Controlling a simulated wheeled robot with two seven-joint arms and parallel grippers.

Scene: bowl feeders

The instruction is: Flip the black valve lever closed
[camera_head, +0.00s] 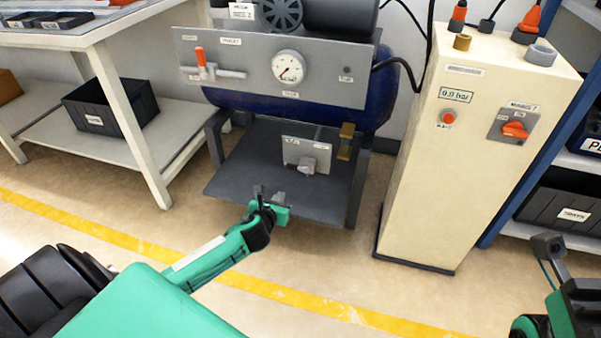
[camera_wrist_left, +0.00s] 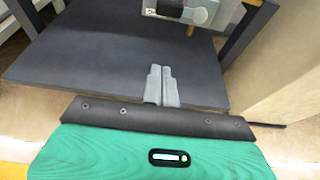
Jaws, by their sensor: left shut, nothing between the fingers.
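A small grey plate (camera_head: 318,150) stands above the dark shelf under the compressor, with a grey valve (camera_head: 309,165) on its front. The wrist view shows the lower part of this plate (camera_wrist_left: 165,8) and the rounded grey valve part (camera_wrist_left: 201,15) at the top. My left gripper (camera_head: 270,192) is in front of and below the valve, at the shelf's front edge, apart from it. Its fingers (camera_wrist_left: 161,70) are shut together with nothing between them.
The dark shelf (camera_head: 245,170) lies beyond my left gripper. Above are a gauge panel (camera_head: 240,65) with a red-handled valve (camera_head: 201,62) and a blue tank (camera_head: 388,100). A cream cabinet (camera_head: 440,170) stands right, a white workbench (camera_head: 125,100) left. The floor between is open.

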